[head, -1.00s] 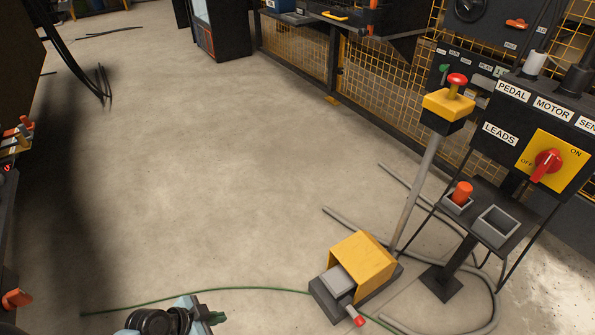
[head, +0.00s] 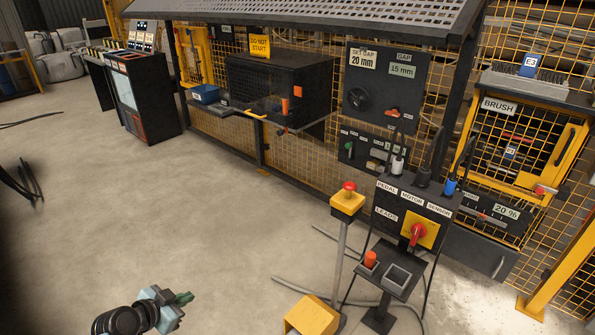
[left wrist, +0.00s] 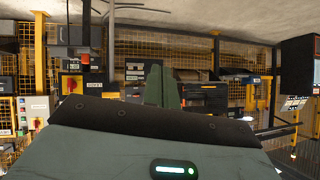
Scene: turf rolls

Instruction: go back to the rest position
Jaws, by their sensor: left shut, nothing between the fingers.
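My left gripper (head: 184,297) shows low in the head view, at the end of my arm, over bare floor. Its green fingers are together with nothing between them. In the left wrist view the closed fingers (left wrist: 158,86) stick out past the dark gripper body, with the fenced machine beyond, seen upside down. The gripper touches nothing that I can see. My right gripper is in neither view.
A yellow pedal box (head: 312,316) and a post with a red button (head: 349,187) stand right of my gripper. Behind them is the lead panel (head: 408,222) with its red switch. A yellow fence (head: 300,165) runs behind.

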